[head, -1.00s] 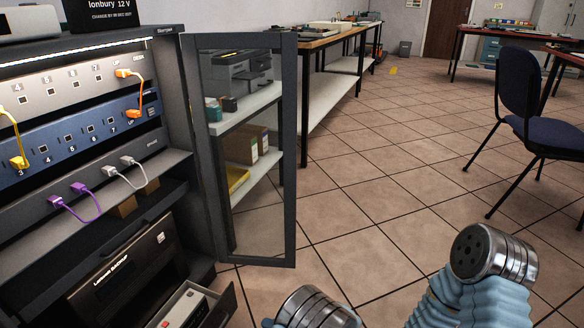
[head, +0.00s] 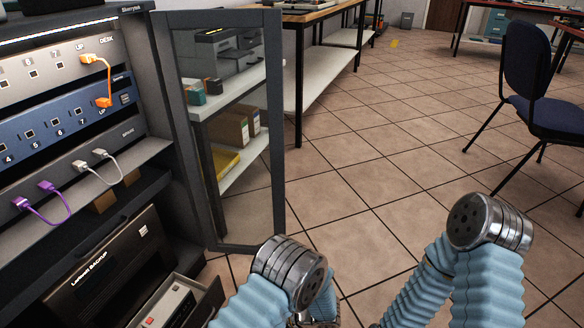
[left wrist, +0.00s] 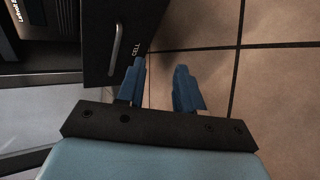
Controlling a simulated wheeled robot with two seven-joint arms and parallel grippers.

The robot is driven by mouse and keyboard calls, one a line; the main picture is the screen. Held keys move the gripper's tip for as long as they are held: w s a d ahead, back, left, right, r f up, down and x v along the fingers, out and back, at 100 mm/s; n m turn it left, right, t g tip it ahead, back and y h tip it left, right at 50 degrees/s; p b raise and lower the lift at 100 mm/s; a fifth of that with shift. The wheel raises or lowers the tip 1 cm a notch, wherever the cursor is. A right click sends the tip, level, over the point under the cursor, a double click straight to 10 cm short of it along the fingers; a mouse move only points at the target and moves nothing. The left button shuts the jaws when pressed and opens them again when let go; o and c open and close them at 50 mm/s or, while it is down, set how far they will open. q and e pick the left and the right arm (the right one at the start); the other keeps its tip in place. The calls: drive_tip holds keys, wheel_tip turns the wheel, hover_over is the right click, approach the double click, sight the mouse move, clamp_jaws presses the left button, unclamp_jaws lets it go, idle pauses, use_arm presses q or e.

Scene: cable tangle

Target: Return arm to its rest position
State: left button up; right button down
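My left arm (head: 270,285), pale blue with a metal joint, shows at the bottom middle of the head view. Its gripper is not clear there. In the left wrist view my left gripper (left wrist: 160,76) has two blue fingers standing apart with nothing between them, above the floor beside a dark drawer front (left wrist: 118,45) with a handle and the letters "CELL". My right arm (head: 490,250) is bent at the lower right of the head view. Its gripper is out of sight.
A rack (head: 75,165) with orange, purple and grey cables stands at the left, its glazed door (head: 277,130) open. An open drawer (head: 205,305) holding a light box juts out low. A blue chair (head: 525,80) stands at the right. The tiled floor (head: 390,170) between is clear.

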use_arm(q)
drive_tip(key=s+n+g+h+p, duration=0.5)
drive_tip(key=s+n+g+h, duration=0.3)
drive_tip(key=s+n, duration=0.6)
wheel_tip(320, 180, up, 9)
drive_tip(key=w+a+n+t+h+p, duration=0.1)
drive_tip(key=n+t+h+p, duration=0.4)
drive_tip(key=n, duration=1.9)
drive_tip(key=a+t+h, duration=0.1)
drive_tip(key=h, duration=0.2)
drive_tip(key=shift+w+a+f+t, duration=0.15)
drive_tip(key=shift+a+f+t, duration=0.05)
drive_tip(key=shift+t, duration=0.2)
